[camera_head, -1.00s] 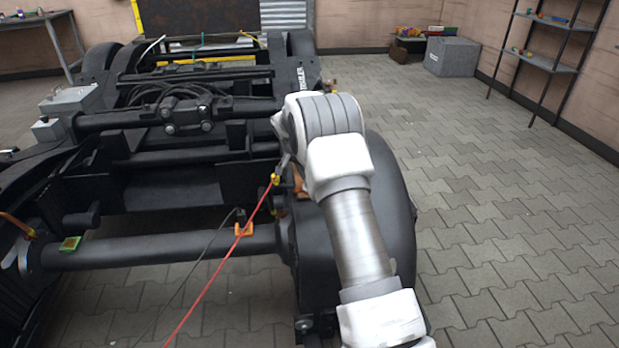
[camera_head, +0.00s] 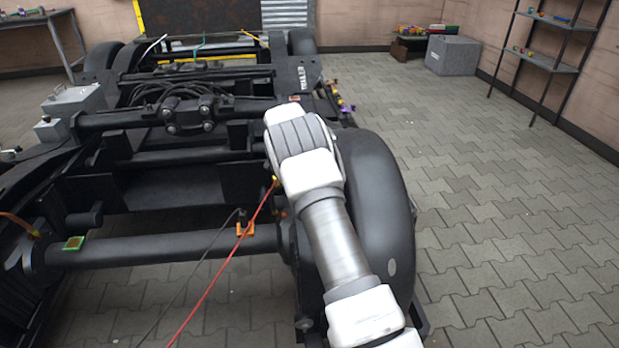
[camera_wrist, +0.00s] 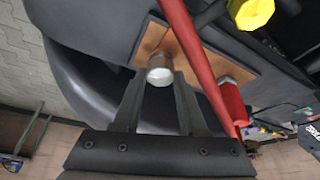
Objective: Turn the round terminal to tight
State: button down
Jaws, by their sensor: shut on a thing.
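The round terminal (camera_wrist: 159,72) is a short silvery cylinder in the wrist view. It stands on a copper-coloured plate (camera_wrist: 205,66). My gripper (camera_wrist: 158,88) has one dark finger on each side of the terminal and is shut on it. The terminal's base is partly hidden, and I cannot make out a mark showing how tight it is. In the head view my arm's end covers the terminal and gripper.
A red cable (camera_wrist: 190,40) passes close beside the terminal, near a red sleeved fitting (camera_wrist: 232,104). A yellow hexagonal cap (camera_wrist: 252,12) is near the top. In the head view, a black wheel (camera_head: 375,200) flanks my arm. Open paving lies to the right.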

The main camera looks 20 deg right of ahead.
jog(key=shift+c, duration=2.2)
grip_release()
jog(key=p+v, duration=0.4)
jog(key=v, duration=1.3)
jog(key=shift+r+p, duration=0.2)
jog(key=shift+p, duration=0.2)
